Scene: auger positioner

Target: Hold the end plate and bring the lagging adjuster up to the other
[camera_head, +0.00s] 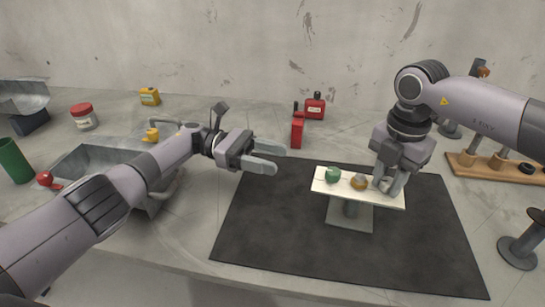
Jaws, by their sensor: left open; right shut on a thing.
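A cream board (342,189) stands on a grey pedestal (350,215) on the dark mat. A green knob (333,174) sits at its left part, and a brown-orange knob (359,181) sits near its middle, a little to the right. I take these knobs to be the adjusters. My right gripper (388,186) reaches down to the board's right end, just right of the brown knob, and is shut there. Its fingers hide most of what they hold, apparently the end plate. My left gripper (268,157) is open and empty, over the mat's upper left edge, apart from the board.
The dark mat (270,225) is bare around the pedestal. A metal tray (85,160) lies beneath my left arm. A wooden rack (470,170) is at the right.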

